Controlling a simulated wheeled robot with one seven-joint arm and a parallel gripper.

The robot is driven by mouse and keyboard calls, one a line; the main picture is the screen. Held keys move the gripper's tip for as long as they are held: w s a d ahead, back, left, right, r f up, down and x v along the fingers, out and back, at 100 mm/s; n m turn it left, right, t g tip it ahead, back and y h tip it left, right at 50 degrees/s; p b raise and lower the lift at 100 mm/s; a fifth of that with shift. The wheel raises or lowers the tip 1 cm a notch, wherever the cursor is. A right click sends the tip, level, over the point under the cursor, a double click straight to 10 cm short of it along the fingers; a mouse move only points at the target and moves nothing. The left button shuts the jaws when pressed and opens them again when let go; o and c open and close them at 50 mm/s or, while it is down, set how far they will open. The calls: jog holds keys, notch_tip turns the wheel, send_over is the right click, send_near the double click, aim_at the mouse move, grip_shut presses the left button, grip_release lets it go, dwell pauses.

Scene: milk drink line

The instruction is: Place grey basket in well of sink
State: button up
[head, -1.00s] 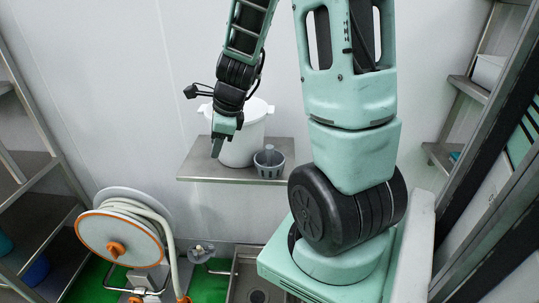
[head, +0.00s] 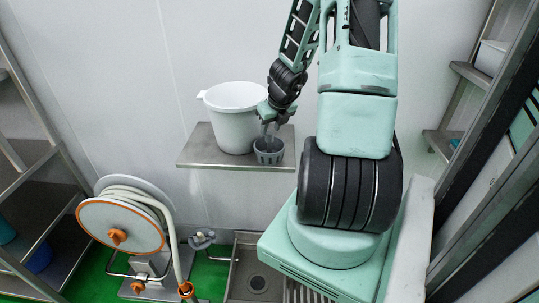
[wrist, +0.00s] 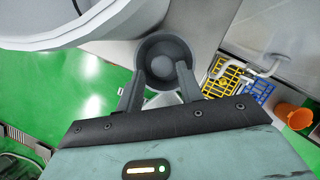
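The small grey basket (head: 268,157) stands upright on a steel wall shelf, with a post rising inside it. My gripper (head: 270,127) is above it, pointing down. In the wrist view the grey basket (wrist: 152,52) lies ahead of my fingers (wrist: 159,80), which are spread apart with nothing visible clamped between them. Whether a fingertip touches the basket I cannot tell. The sink (head: 241,262) is low at the bottom centre, with a round drain in its well. My base hides part of its right side.
A large white bucket (head: 232,118) stands on the shelf (head: 205,154) just left of the basket. A hose reel (head: 120,225) stands left of the sink. Racks line both sides. In the wrist view, yellow and blue grids (wrist: 222,80) and an orange object (wrist: 294,116) lie at right.

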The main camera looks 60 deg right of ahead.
aim_at(268, 140)
jog(key=shift+x, duration=1)
jog(key=shift+s+p+x, duration=0.15)
jog(key=shift+p+x, duration=0.2)
jog(key=shift+x, duration=0.95)
jog(key=shift+s+p+x, duration=0.15)
jog(key=shift+p+x, duration=0.15)
jog(key=shift+x, duration=1)
jog(key=shift+f, duration=0.1)
grip_shut()
